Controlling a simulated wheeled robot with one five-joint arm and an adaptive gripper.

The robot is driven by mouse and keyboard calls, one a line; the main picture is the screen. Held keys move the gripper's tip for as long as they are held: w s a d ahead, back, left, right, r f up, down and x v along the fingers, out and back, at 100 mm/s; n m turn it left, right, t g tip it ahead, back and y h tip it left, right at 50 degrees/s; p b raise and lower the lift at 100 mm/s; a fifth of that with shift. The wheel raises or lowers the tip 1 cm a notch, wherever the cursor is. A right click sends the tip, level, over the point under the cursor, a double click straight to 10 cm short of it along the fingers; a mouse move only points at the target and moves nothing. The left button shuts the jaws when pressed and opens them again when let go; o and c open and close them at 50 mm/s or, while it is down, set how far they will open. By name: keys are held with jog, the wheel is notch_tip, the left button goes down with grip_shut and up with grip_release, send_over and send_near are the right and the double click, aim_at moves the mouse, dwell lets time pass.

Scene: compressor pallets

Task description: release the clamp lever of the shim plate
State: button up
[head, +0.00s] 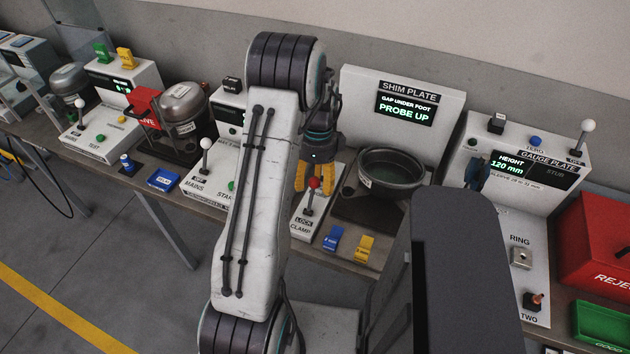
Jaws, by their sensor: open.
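The shim plate station has a white back panel (447,107) whose screen (404,108) reads "GAP UNDER FOOT PROBE UP". The gripper is open. A dark round dish (391,172) sits on a dark base right of the lever. My arm hides part of the station's left side.
A blue block (333,238) and a yellow block (365,248) lie in front of the dish. The gauge plate station (522,160) stands to the right, beside a red reject bin (600,240) and a green tray (603,322). A white-knobbed lever (206,155) stands left of my arm.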

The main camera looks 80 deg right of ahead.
jog(key=shift+o, duration=0.2)
grip_shut()
